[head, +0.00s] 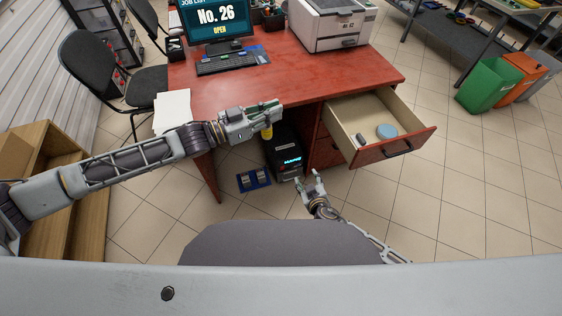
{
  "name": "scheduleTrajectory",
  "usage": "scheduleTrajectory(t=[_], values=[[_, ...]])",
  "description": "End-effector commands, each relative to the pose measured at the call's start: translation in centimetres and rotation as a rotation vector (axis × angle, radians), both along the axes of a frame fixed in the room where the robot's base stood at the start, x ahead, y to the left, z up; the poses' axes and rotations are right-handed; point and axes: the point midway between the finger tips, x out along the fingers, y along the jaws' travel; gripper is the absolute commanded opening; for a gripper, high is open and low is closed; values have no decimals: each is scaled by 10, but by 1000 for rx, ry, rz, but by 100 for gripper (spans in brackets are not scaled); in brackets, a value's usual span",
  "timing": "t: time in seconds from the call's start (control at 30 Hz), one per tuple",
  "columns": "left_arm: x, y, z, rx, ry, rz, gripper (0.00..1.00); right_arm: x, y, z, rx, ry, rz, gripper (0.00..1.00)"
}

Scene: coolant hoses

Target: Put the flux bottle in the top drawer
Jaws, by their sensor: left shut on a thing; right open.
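A small yellow bottle (267,133), which looks like the flux bottle, hangs below the jaws of my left gripper (270,115). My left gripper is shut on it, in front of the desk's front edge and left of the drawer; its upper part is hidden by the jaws. The top drawer (398,147) of the red desk is pulled out. It holds a round blue thing (387,131) and a small dark thing (361,138), with bare floor around them. My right gripper (309,180) is open and empty, low in front of the desk and left of the drawer front.
The red desk (300,78) carries a monitor (215,20), a keyboard (232,61), a printer (332,22) and white papers (172,110). A black machine (288,155) and a blue pedal (253,180) stand on the floor below.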

Motion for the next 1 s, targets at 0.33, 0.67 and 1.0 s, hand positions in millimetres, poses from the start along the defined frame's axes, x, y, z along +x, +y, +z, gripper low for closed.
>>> scheduleTrajectory(t=[0.33,0.67,1.0], values=[[0,0,0,0,0,0,0,-15,47,95,120,-153,37,54],[0,0,0,0,0,0,0,-48,83,184,284,-267,59,54],[0,0,0,0,0,0,0,-83,101,254,454,-331,60,54]])
